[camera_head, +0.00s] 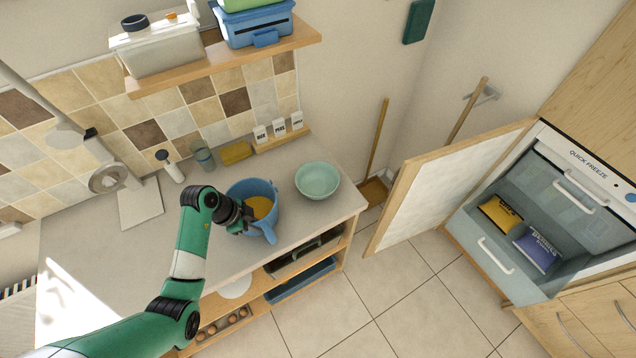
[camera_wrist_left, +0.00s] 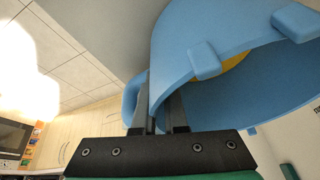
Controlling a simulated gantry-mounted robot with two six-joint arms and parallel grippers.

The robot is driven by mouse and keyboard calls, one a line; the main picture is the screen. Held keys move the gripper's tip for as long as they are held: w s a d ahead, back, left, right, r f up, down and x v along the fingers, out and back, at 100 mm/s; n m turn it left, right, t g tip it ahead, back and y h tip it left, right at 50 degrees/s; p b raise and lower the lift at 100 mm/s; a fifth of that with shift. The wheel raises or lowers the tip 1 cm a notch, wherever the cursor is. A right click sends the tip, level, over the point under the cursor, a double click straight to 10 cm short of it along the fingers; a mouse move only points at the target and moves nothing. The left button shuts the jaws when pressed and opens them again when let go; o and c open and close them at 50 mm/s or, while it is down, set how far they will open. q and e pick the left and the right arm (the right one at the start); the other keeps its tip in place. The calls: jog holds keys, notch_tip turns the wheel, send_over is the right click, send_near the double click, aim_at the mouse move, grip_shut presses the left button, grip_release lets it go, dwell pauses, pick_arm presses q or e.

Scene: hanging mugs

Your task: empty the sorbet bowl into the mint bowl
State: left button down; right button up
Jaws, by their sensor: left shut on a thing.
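The sorbet bowl, a blue bowl (camera_head: 268,190) with a handle and a spout-like lip, has yellow-orange sorbet (camera_head: 260,207) inside. My left gripper (camera_head: 245,222) is shut on the wall of the blue bowl at its near left side. In the left wrist view, my left gripper's fingers (camera_wrist_left: 160,112) pinch the wall of the blue bowl (camera_wrist_left: 185,60), and a little yellow shows inside. I cannot tell whether it touches the counter. The mint bowl (camera_head: 317,180) stands upright to its right on the counter, apart from it; it looks empty. My right gripper is not in view.
The counter (camera_head: 130,250) ends just right of the mint bowl. A sponge (camera_head: 236,152), a glass (camera_head: 203,155) and small labelled boxes (camera_head: 279,127) stand behind. A shelf (camera_head: 225,57) with containers hangs above. An open freezer (camera_head: 505,235) is at right.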

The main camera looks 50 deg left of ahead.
pick_arm(q)
jog(key=shift+w+r, duration=0.1)
jog(key=shift+r, duration=0.05)
jog(key=shift+r, duration=2.45)
dwell(0.7)
jog(key=w+d+r+m+h, duration=0.1)
jog(key=d+m, duration=0.3)
jog(key=d, duration=1.4)
jog(key=shift+d+r+g, duration=0.15)
jog(key=shift+d+g, duration=0.25)
jog(key=shift+w, duration=0.15)
